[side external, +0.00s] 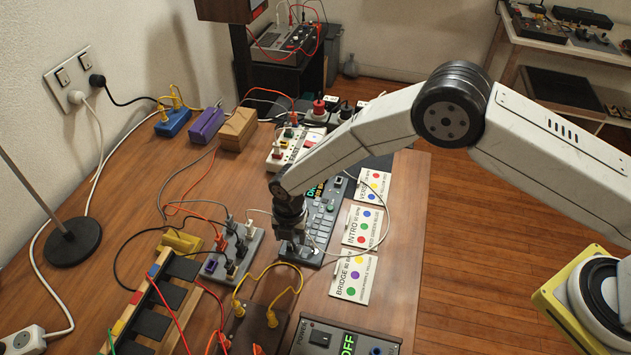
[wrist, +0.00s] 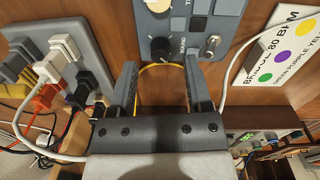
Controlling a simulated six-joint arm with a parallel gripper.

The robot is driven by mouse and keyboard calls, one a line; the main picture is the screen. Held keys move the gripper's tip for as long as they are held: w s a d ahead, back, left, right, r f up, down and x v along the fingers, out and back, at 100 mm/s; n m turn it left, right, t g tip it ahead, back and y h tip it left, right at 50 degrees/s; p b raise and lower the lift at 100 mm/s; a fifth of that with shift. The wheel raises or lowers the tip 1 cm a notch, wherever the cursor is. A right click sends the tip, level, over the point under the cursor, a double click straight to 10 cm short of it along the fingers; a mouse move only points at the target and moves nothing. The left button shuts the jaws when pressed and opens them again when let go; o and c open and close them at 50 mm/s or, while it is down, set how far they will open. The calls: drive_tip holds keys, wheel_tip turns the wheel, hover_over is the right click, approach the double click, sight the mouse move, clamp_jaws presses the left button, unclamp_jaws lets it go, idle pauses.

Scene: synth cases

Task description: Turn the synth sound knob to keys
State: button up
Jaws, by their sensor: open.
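The grey synth (side external: 322,220) lies on the wooden table, with a screen at its far end and rows of buttons. Its near end shows at the top of the wrist view (wrist: 188,10). There a round dark knob (wrist: 160,49) sits beside small sideways lettering that looks like "SOUND". My gripper (wrist: 160,64) is open and empty, its two fingers spread to the left and right of the knob in the picture. I cannot tell the height gap; no contact shows. In the side view my gripper (side external: 291,241) hangs over the synth's near end and hides the knob.
A grey box with several plugs (wrist: 65,65) is left of my gripper. A silver toggle or jack (wrist: 210,46) sits right of the knob. A white cable (wrist: 237,62) and a yellow cable (wrist: 150,68) run close by. Song cards (side external: 352,277) lie right of the synth.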

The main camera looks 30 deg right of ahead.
sight(291, 246)
drive_tip(key=shift+f, duration=1.2)
clamp_jaws()
